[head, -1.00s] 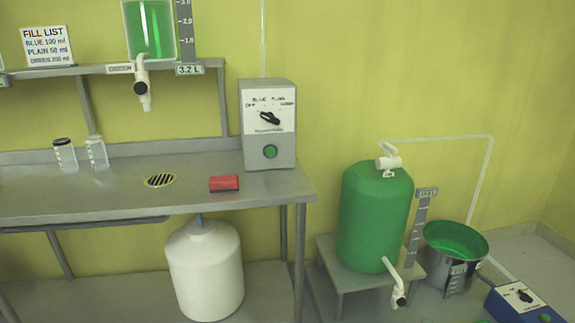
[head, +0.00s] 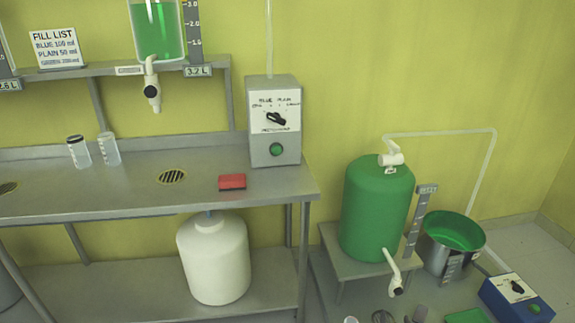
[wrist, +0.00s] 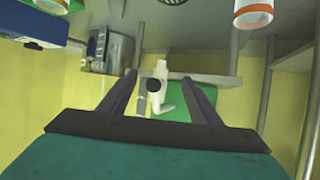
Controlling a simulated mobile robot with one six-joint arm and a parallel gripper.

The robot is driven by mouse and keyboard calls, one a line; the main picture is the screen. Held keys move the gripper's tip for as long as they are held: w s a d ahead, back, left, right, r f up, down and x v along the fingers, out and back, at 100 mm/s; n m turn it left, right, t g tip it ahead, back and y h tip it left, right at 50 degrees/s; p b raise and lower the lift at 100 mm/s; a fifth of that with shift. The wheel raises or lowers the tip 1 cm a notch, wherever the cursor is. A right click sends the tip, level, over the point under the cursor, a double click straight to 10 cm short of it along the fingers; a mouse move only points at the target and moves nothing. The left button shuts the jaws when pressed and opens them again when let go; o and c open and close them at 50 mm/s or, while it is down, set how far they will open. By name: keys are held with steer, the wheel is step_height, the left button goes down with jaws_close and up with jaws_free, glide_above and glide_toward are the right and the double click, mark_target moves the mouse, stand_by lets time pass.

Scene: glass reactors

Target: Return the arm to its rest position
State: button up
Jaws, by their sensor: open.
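My gripper (wrist: 159,82) shows in the wrist view, its two dark fingers spread apart with nothing held between them. My arm and gripper do not show in the head view, so the arm's full pose cannot be told.
The steel bench (head: 125,190) holds two clear cups, a red block (head: 232,182) and a grey control box (head: 274,120). A white jug (head: 213,262) stands below. A green tank (head: 376,208), steel pot (head: 450,245) and blue box (head: 516,298) are at right.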

steer(key=s+a+r+n+g+y+p, duration=0.1)
steer(key=s+a+n+g+y+p, duration=0.3)
steer(key=a, duration=0.6)
steer(key=s+a+r+m+g+p, duration=0.1)
steer(key=a+p, duration=0.5)
steer(key=a, duration=0.5)
steer(key=s+a+r+g+p, duration=0.1)
steer(key=s+g, duration=0.3)
steer(key=s, duration=0.4)
steer(key=s+a+r+n+g+p, duration=0.1)
steer(key=s+a+g, duration=0.2)
steer(key=s, duration=0.6)
steer(key=s+a+r+g+y+p, duration=0.1)
steer(key=s+a+g, duration=0.1)
steer(key=s+g, duration=0.3)
steer(key=s, duration=0.4)
steer(key=shift+s+a+r+n, duration=0.2)
steer(key=shift+a+r+n, duration=0.05)
steer(key=shift+a+n, duration=0.15)
steer(key=shift+o, duration=0.5)
steer(key=c, duration=0.8)
steer(key=shift+o, duration=0.2)
steer(key=shift+a, duration=0.1)
